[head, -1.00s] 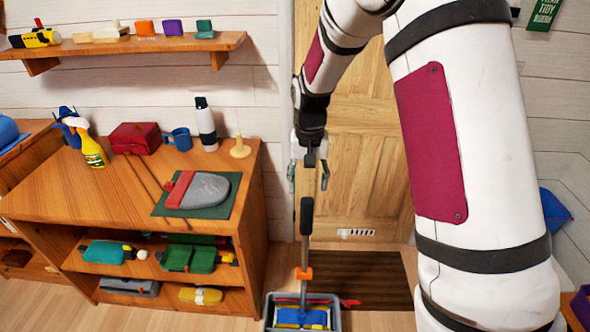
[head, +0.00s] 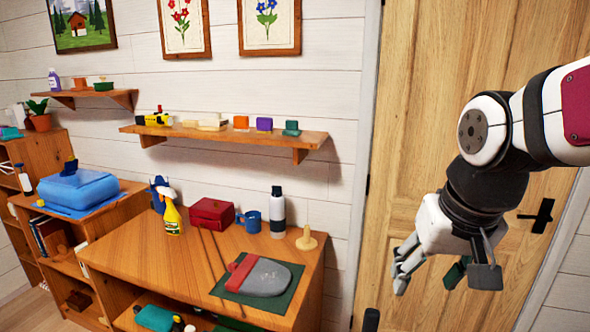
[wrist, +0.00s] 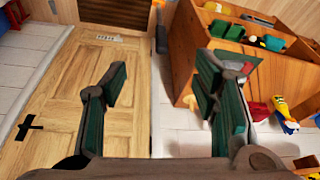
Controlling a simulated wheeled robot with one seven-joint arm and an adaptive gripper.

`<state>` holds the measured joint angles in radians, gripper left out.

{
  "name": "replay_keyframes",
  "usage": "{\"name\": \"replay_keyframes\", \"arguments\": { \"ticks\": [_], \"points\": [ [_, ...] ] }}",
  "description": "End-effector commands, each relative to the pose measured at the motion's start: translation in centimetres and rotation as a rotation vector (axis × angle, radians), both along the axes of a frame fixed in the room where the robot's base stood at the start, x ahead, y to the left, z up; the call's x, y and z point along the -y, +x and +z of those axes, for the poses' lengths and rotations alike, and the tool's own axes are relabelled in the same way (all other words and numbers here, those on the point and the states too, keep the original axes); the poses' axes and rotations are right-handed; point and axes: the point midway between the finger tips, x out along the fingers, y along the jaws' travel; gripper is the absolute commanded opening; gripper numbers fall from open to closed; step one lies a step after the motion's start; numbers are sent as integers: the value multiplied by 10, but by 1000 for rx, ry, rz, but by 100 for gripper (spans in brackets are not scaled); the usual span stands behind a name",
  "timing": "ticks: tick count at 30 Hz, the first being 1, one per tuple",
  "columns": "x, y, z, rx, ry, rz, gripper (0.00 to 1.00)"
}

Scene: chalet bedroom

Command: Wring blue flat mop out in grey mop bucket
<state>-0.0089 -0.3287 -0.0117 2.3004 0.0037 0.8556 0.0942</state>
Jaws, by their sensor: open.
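My gripper (head: 430,279) is at the right in the head view, in front of the wooden door and right of the cabinet. In the wrist view its two green-padded fingers (wrist: 165,75) stand wide apart with nothing between the pads. A dark rounded tip (head: 371,320) at the bottom edge of the head view looks like the top of the mop's handle, below and left of my gripper. A dark upright piece (wrist: 161,38) between the fingers' far ends in the wrist view may be the same handle. The blue mop head and the grey bucket are out of both views.
A shelf (head: 225,137) hangs above. The door (head: 420,130) stands behind my gripper.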

Motion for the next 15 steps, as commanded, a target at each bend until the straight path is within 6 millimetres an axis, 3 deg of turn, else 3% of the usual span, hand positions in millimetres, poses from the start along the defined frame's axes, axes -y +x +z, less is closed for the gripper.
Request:
{"name": "replay_keyframes", "arguments": {
  "ticks": [6,10,15],
  "points": [
    [1,-61,17,95,-25,52,55],
    [1,-85,17,131,-38,75,55],
    [1,-100,16,154,-46,89,55]
  ]
}}
